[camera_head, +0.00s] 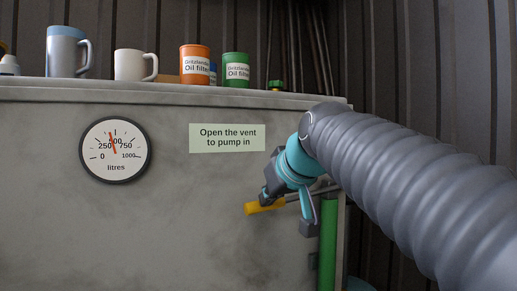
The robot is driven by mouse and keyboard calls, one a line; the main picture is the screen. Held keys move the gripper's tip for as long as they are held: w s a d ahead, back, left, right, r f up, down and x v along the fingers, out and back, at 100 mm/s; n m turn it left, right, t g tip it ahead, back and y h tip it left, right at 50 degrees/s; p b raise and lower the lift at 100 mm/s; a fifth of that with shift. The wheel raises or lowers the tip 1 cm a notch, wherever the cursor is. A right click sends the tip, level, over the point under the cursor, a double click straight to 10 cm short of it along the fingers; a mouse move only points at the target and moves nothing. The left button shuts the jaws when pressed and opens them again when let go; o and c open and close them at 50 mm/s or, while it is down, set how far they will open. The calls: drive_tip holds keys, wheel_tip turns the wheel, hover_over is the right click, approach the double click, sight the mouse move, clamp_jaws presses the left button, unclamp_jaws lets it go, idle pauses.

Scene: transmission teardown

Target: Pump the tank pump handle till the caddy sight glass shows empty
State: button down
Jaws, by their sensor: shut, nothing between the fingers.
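The yellow pump handle (264,207) sticks out to the left on a grey rod, beside the upright green pump body (328,243) at the tank's right edge. My gripper (267,194), dark with a teal wrist behind it, is shut with its tip right at the handle's top side. I cannot tell whether it touches the handle. The grey tank (200,220) carries a round litres gauge (115,150) with its red needle near 500. The caddy and its sight glass are not in view.
A sign (227,137) on the tank reads "Open the vent to pump in". A blue-grey mug (64,52), a white mug (130,64), an orange oil filter can (195,64), a green can (236,68) and a small green part (276,85) stand on top.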

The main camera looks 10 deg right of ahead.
drive_tip(key=shift+a+f, duration=0.1)
drive_tip(key=shift+f, duration=0.05)
drive_tip(key=w+a+r+p+v, duration=0.1)
drive_tip(key=p+v, duration=0.3)
drive_tip(key=v, duration=0.9)
drive_tip(key=shift+w+r, duration=0.2)
drive_tip(key=shift+r, duration=0.5)
